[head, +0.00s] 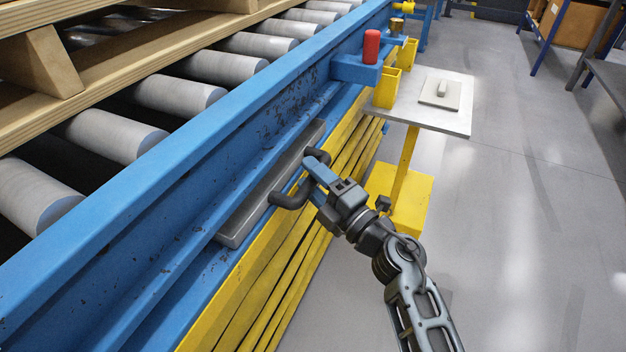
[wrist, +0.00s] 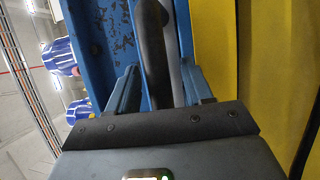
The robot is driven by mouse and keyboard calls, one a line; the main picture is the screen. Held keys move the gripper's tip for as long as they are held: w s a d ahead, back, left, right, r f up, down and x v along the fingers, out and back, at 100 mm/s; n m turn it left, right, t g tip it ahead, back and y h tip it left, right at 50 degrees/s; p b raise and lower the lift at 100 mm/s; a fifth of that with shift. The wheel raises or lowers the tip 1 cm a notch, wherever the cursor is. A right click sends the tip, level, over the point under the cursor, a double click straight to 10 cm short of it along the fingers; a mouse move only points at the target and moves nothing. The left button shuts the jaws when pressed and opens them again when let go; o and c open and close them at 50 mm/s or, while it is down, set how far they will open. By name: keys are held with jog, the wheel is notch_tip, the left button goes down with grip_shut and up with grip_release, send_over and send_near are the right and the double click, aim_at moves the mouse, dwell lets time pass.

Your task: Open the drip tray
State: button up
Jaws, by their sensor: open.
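The drip tray (head: 240,215) is a long grey tray front set in the side of the blue conveyor frame, and it looks flush with it. Its dark bar handle (head: 291,197) sticks out from the front. My gripper (head: 313,168) is at the far end of this handle, with its blue fingers pointing at the tray. In the wrist view the handle (wrist: 153,50) runs between the two spread fingers of my gripper (wrist: 160,88). The fingers stand apart on either side of it. Whether either finger touches the handle, I cannot tell.
The blue conveyor frame (head: 205,130) with grey rollers (head: 180,93) fills the left. Yellow panels (head: 270,275) lie below the tray. A pale side table (head: 455,112) on a yellow post (head: 404,165) stands beyond my gripper. The floor (head: 530,220) at right is clear.

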grip_shut()
dwell(0.5)
